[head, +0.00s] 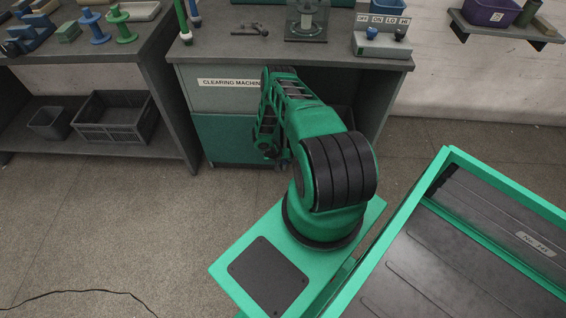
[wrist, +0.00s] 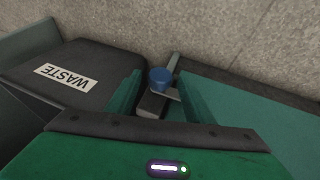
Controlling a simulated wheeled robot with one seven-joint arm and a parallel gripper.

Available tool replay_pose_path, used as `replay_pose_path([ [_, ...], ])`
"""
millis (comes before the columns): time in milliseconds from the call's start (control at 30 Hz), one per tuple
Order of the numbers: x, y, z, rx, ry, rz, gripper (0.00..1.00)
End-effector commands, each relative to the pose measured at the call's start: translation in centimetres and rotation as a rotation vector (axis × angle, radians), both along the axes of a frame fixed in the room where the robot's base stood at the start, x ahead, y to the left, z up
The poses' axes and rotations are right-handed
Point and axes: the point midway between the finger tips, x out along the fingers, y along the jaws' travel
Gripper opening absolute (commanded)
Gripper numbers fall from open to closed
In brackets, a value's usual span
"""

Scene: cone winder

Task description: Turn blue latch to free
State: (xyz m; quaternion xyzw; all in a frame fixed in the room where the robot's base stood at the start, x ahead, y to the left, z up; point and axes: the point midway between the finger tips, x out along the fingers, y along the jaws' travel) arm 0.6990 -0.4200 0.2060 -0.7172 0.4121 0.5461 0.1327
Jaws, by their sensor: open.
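The blue latch (wrist: 160,80) shows in the wrist view as a round blue knob on a grey bracket, beside the edge of a dark green panel (wrist: 250,112). My gripper (wrist: 160,74) is open, with one green finger to each side of the knob. I cannot tell whether the fingers touch it. In the head view my arm reaches down in front of the cabinet with the green lower door (head: 224,138), and it hides most of the latch area.
A dark bin (wrist: 100,62) marked WASTE stands left of the knob in the wrist view. The bench top (head: 250,52) above the cabinet carries a machine and a switch box (head: 381,46). A green-framed cart (head: 448,160) stands at right. The floor at left is mostly clear.

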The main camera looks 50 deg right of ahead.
Motion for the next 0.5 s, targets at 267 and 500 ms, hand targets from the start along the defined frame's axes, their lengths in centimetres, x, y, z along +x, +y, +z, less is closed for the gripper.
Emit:
replay_pose_path([
  [267, 0.08, -0.45, -0.82, -0.001, 0.0, 0.001, 0.47],
  [500, 0.08, -0.44, -0.8, -0.001, 0.0, 0.001, 0.33],
])
